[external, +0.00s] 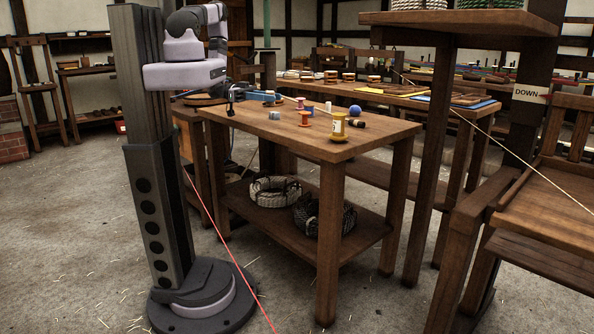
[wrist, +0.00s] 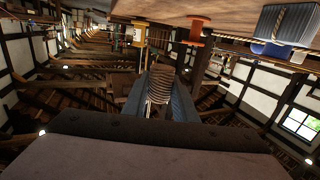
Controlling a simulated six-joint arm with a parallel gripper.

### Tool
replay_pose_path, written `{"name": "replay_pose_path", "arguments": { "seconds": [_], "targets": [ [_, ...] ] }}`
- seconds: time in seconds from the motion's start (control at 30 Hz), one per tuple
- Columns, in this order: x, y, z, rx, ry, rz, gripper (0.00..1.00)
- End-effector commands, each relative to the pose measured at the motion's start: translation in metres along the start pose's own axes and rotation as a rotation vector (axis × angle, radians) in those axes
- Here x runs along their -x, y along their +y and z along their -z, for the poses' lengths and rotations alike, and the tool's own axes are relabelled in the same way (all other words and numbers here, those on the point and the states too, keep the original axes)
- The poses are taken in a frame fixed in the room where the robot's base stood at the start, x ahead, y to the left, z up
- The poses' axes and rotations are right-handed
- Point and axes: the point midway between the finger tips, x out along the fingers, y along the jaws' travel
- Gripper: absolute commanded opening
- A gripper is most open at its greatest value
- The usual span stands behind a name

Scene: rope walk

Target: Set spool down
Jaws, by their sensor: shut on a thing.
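In the wrist view my gripper (wrist: 158,98) is shut on a ridged brown-grey thing (wrist: 160,84), which looks like a wound spool. The fingers hide its sides. In the external view the gripper (external: 231,100) is small and dark, by the left end of the wooden table (external: 270,132); the held thing cannot be made out there.
A blue ball (external: 355,110) and several small pieces lie on the top. Rope coils (external: 275,190) sit on the lower shelf. A tall wooden stand (external: 455,27) rises at right. The table's front left top is clear.

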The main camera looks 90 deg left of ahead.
Motion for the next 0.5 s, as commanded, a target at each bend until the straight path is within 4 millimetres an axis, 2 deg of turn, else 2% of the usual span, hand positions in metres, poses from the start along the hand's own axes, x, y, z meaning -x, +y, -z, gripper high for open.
{"name": "replay_pose_path", "arguments": {
  "seconds": [0.03,0.2,0.5],
  "targets": [
    [-0.001,0.000,-0.013,0.000,0.000,0.000,0.04],
    [-0.002,0.000,-0.031,-0.001,0.000,0.000,0.04],
    [-0.002,0.000,-0.035,0.000,0.000,0.000,0.04]
  ]
}}
